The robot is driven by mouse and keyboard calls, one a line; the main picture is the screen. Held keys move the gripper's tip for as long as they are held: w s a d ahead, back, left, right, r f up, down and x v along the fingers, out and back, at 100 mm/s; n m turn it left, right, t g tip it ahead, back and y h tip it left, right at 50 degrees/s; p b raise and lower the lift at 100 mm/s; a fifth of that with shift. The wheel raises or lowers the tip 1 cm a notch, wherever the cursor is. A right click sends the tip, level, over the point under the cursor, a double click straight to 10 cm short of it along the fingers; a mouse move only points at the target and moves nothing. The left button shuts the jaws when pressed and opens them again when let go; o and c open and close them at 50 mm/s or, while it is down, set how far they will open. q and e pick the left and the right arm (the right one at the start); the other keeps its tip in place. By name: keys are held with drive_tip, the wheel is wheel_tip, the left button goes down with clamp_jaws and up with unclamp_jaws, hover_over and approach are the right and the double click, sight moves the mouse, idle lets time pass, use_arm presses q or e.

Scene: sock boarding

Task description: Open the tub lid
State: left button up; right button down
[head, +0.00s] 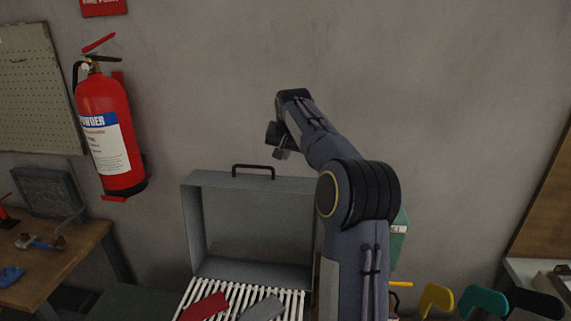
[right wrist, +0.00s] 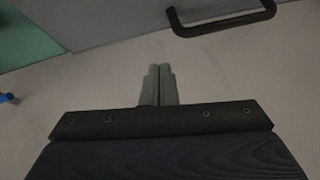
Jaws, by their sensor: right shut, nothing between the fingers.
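The tub is a grey box with its lid (head: 300,187) standing raised at the back, hollow inside facing me. A black bar handle (head: 253,168) sits on the lid's upper edge; the handle also shows in the right wrist view (right wrist: 222,27). Below the lid, a red sock (head: 205,306) and a grey sock (head: 262,308) lie on white slats (head: 232,288). My right gripper (head: 281,154) is above and slightly right of the handle, apart from it. In the right wrist view its fingers (right wrist: 160,72) are together and empty. My left gripper is not in view.
A red fire extinguisher (head: 108,135) hangs on the wall at left. A wooden bench (head: 50,262) with small tools stands at lower left. A green thing (head: 400,238) is partly hidden behind my right arm. Yellow, teal and black items are at lower right.

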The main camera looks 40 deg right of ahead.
drive_tip(key=shift+s+d+r+n+g+h, duration=0.25)
drive_tip(key=shift+s+d+g+h, duration=0.1)
drive_tip(key=shift+d, duration=0.3)
drive_tip(key=shift+s+d+r+n+g+h, duration=0.15)
drive_tip(key=shift+s+d+r+g+h, duration=0.15)
drive_tip(key=shift+d, duration=0.3)
drive_tip(key=shift+w+d+f+g, duration=0.1)
drive_tip(key=shift+d+f+g, duration=0.15)
drive_tip(key=shift+f, duration=0.1)
drive_tip(key=p+x, duration=0.3)
drive_tip(key=x, duration=0.6)
drive_tip(key=s+a, duration=0.2)
drive_tip(key=a, duration=0.1)
drive_tip(key=shift+a+r, duration=0.1)
drive_tip(key=shift+r, duration=0.05)
